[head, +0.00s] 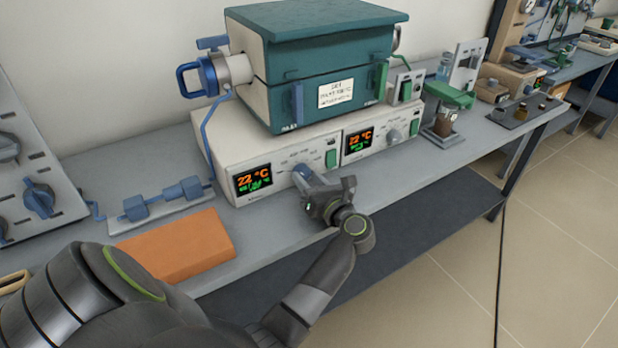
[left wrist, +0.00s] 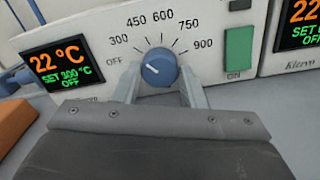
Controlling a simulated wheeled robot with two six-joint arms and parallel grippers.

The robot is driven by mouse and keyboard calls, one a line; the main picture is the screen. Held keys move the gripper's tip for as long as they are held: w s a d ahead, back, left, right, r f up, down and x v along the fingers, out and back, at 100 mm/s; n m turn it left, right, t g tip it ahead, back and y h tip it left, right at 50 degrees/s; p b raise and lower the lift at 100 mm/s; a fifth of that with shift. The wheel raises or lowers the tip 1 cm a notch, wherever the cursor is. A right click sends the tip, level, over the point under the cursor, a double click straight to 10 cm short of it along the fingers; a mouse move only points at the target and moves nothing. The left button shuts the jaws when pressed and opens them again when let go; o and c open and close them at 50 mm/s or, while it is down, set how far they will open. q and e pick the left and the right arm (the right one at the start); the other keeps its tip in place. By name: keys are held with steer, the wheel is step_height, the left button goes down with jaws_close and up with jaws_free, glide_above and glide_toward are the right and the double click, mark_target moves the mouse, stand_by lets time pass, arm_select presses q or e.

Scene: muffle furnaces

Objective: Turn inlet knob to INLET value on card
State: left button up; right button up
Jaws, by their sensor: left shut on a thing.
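The blue inlet knob (left wrist: 159,68) sits on the left control panel, inside a printed scale from OFF through 300, 450, 600 and 750 to 900. A small pale mark shows on its face, but its exact reading is unclear. My left gripper (head: 306,180) is at this panel, with its two fingers (left wrist: 160,82) on either side of the knob and shut on it. In the head view the knob (head: 300,170) is partly hidden by the gripper. The white card (head: 336,93) is on the teal furnace door; its text is too small to read. My right gripper is out of view.
The left display (left wrist: 60,65) shows 22 °C, a small set value and OFF. A green switch (left wrist: 238,48) is right of the knob. A second panel with its own display (head: 359,140) stands alongside. An orange block (head: 175,245) lies on the bench at front left.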

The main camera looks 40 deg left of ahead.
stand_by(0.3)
arm_select(q)
steer(key=o, duration=1)
